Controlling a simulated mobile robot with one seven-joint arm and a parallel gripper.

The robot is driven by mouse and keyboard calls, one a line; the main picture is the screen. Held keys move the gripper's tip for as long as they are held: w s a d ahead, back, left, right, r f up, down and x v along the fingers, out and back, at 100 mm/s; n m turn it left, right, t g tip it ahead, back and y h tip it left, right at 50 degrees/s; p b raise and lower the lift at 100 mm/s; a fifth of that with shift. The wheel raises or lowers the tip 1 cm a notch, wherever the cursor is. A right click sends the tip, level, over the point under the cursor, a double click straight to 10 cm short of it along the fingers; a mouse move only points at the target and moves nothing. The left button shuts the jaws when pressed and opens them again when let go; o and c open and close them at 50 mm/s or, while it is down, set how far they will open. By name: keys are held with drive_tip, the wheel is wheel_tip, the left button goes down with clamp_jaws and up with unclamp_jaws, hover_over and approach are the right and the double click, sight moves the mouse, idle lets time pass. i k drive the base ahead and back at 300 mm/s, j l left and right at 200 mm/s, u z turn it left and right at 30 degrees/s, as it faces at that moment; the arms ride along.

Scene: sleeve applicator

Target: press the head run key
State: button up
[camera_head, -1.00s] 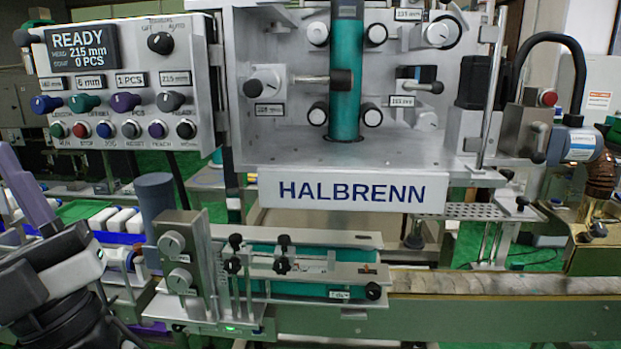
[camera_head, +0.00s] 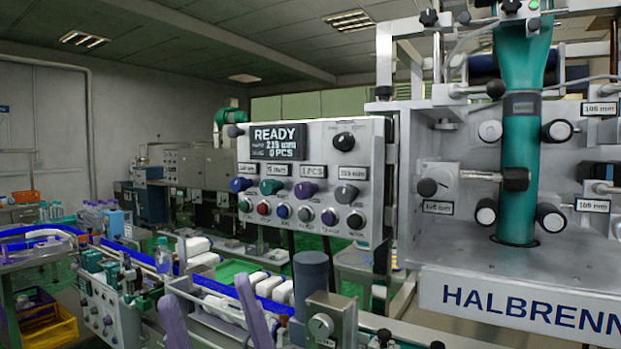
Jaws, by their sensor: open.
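The grey control panel (camera_head: 310,180) of the machine stands in the middle of the head view. Its display (camera_head: 278,142) reads READY, 215 mm and 0 PCS. A row of several small round keys runs along the panel's bottom. The leftmost is a green key (camera_head: 245,205), followed by a red key (camera_head: 264,208) and a blue key (camera_head: 283,211). Their labels are too small to read surely, so I cannot tell which is the head run key. My gripper (camera_head: 205,287) shows two purple fingers at the bottom, spread apart, below and left of the panel, touching no key.
A row of coloured knobs (camera_head: 271,187) sits just above the keys. The HALBRENN machine head (camera_head: 515,300) fills the right side. A dark upright cylinder (camera_head: 312,280) stands below the panel. White bottles (camera_head: 268,286) lie on a conveyor behind my gripper.

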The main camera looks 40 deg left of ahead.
sight(243, 206)
drive_tip(key=k+j+u, duration=0.1)
drive_tip(key=u, duration=1.35)
